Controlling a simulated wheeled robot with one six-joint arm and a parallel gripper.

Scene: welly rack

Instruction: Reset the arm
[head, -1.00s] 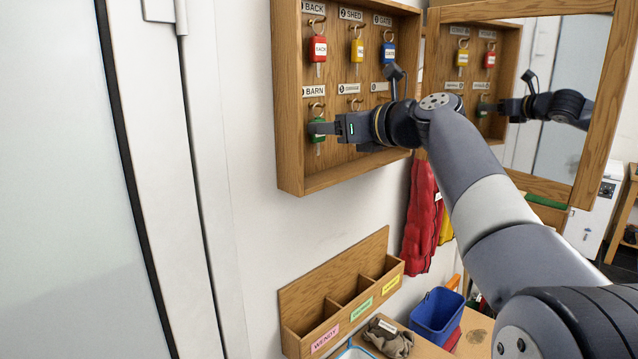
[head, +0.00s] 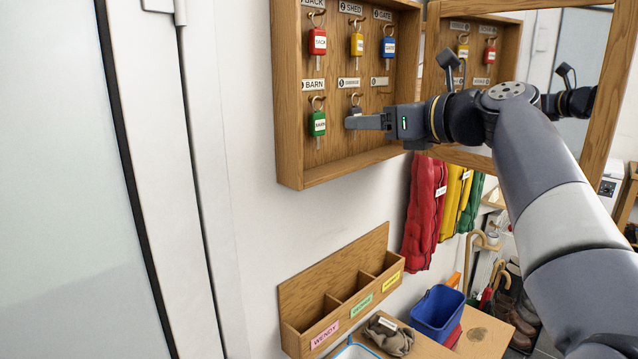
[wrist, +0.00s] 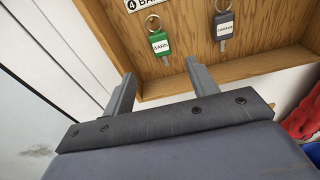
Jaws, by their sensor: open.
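My gripper (head: 352,122) is open and empty in front of the lower part of the wooden key cabinet (head: 290,130). In the wrist view the two fingers of my gripper (wrist: 157,73) stand apart with nothing held between them. A key with a green tag (head: 318,123) hangs on the BARN hook, left of my fingertips. It also shows in the wrist view (wrist: 160,44), beyond the fingers. A key with a grey tag (head: 356,112) hangs on the hook to its right, partly hidden behind my fingers; its tag shows in the wrist view (wrist: 224,26).
Red (head: 318,42), yellow (head: 357,45) and blue (head: 389,47) tagged keys hang above. The mirrored, wood-framed door (head: 603,90) is right of the cabinet, behind my arm. A labelled wooden box (head: 345,265) and blue bucket (head: 438,312) are below. The left wall is bare.

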